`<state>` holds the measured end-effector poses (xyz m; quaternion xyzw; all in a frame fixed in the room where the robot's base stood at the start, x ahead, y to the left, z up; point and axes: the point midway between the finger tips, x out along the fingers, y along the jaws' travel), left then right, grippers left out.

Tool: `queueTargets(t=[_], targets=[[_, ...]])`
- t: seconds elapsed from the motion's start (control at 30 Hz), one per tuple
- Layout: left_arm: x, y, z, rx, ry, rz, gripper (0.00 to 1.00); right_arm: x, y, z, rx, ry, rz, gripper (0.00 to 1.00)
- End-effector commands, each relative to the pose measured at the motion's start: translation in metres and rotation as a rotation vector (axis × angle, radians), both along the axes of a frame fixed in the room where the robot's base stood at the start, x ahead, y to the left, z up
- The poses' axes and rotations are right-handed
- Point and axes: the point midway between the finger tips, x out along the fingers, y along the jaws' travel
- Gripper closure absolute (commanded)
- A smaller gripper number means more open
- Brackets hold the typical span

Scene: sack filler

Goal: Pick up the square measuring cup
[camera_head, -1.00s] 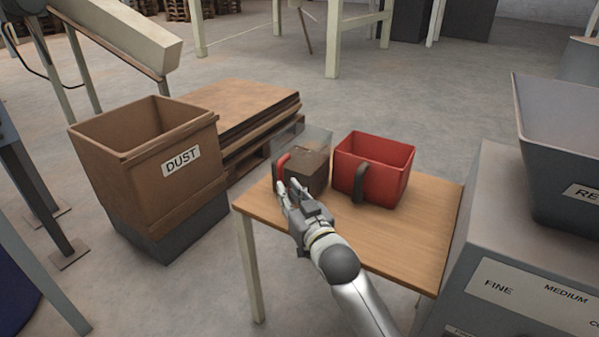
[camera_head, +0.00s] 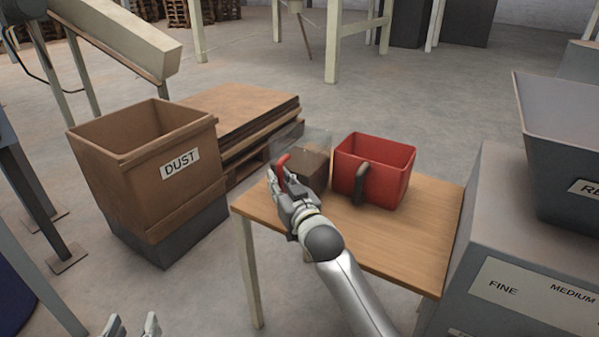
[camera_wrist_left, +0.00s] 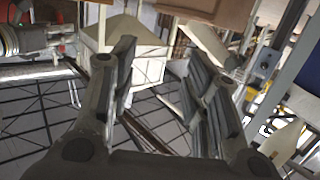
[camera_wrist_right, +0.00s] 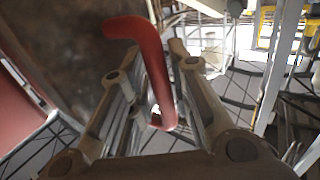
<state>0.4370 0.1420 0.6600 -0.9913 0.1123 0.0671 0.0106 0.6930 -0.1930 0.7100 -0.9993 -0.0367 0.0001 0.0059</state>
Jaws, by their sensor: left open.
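The square measuring cup (camera_head: 312,166) is a clear box with brownish contents and a red handle (camera_head: 282,160). It stands at the table's far left corner. My right gripper (camera_head: 277,178) is at this handle. In the right wrist view, the red handle (camera_wrist_right: 158,80) passes between the two fingers (camera_wrist_right: 155,75), which are closer together than my left ones. Whether both pads press on it I cannot tell. My left gripper (camera_head: 132,326) is open and empty at the bottom left edge of the head view, away from the table; it also shows in the left wrist view (camera_wrist_left: 155,75).
A red bin (camera_head: 385,180) with a dark handle stands right beside the cup on the wooden table (camera_head: 415,235). A brown DUST box (camera_head: 150,180) and stacked boards (camera_head: 240,105) lie left. A grey machine (camera_head: 520,240) with a hopper (camera_head: 570,150) is close on the right.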

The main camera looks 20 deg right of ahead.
Motion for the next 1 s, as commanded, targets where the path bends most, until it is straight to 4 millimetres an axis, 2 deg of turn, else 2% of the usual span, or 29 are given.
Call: queueTargets(t=[0.03,0.17,0.77,1.0], targets=[[0.0,0.0,0.0,0.0,0.0,0.0,0.56,0.0,0.0,0.0,0.0,0.0,0.0,0.85],[0.0,0.0,0.0,0.0,0.001,0.0,0.56,0.0,0.0,0.0,0.0,0.0,0.0,1.0],[-0.001,0.0,-0.001,0.003,0.014,0.001,0.56,0.0,0.0,0.004,-0.001,-0.004,0.0,1.0],[-0.007,0.006,-0.023,0.032,0.128,0.009,0.56,0.0,0.0,0.017,-0.002,-0.004,0.0,1.0]])
